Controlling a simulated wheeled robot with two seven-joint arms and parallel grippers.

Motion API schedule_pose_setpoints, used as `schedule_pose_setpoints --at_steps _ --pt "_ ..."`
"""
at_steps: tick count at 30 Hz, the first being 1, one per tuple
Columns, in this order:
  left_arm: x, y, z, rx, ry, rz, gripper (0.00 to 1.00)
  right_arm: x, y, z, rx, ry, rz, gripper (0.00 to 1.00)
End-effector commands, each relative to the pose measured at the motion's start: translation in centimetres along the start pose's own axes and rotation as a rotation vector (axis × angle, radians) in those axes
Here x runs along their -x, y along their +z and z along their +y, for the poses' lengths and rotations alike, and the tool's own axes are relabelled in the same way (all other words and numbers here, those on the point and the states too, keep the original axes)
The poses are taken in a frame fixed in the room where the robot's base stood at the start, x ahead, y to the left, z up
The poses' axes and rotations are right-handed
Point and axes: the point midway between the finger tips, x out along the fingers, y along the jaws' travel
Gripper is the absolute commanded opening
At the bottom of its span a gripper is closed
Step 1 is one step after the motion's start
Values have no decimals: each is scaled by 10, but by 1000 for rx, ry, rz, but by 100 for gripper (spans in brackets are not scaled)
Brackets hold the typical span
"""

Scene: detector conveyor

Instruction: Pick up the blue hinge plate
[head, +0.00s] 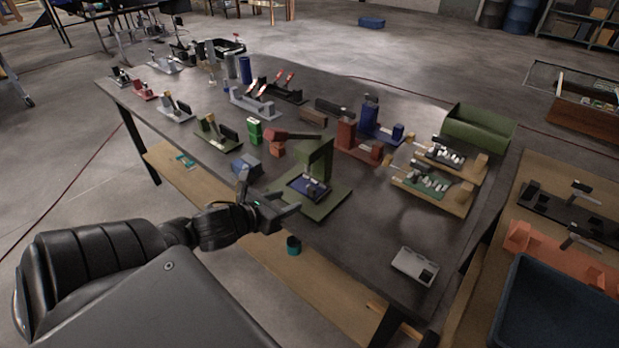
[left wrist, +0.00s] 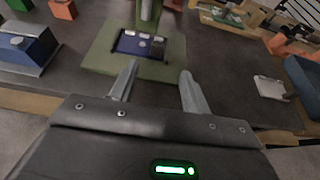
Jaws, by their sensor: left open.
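The blue hinge plate (head: 307,187) is a small dark blue plate with light, silvery pieces on it. It lies flat on the base of a green press-like fixture (head: 333,203), under its upright arm. It also shows in the left wrist view (left wrist: 130,44), beyond my fingertips. My left gripper (head: 269,194) is open and empty, at the near edge of the table, left of the fixture. In the left wrist view my two fingers (left wrist: 159,74) point toward the fixture's near edge, apart from the plate. My right gripper is not in view.
A light grey device (head: 414,266) lies near the right front edge. The dark tabletop (head: 365,228) between is clear. Several fixtures fill the back.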

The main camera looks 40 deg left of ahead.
Motion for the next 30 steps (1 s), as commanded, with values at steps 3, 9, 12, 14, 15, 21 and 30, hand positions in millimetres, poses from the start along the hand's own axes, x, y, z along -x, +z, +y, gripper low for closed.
schedule_pose_setpoints --at_steps 3,9,12,14,15,21,30 --pt "-8 -4 -1 -3 -5 -2 47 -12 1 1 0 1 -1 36" --pt "-31 -7 0 -5 -2 -3 47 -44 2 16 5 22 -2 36" --pt "-44 -5 -1 -3 -4 -3 47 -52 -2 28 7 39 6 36" --pt "-49 -4 0 -1 -3 -3 47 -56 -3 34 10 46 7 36" --pt "-52 -4 0 0 -2 -2 47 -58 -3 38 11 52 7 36" --pt "-56 -1 1 4 1 0 47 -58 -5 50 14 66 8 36" --pt "-84 1 5 10 2 0 47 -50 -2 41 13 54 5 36"
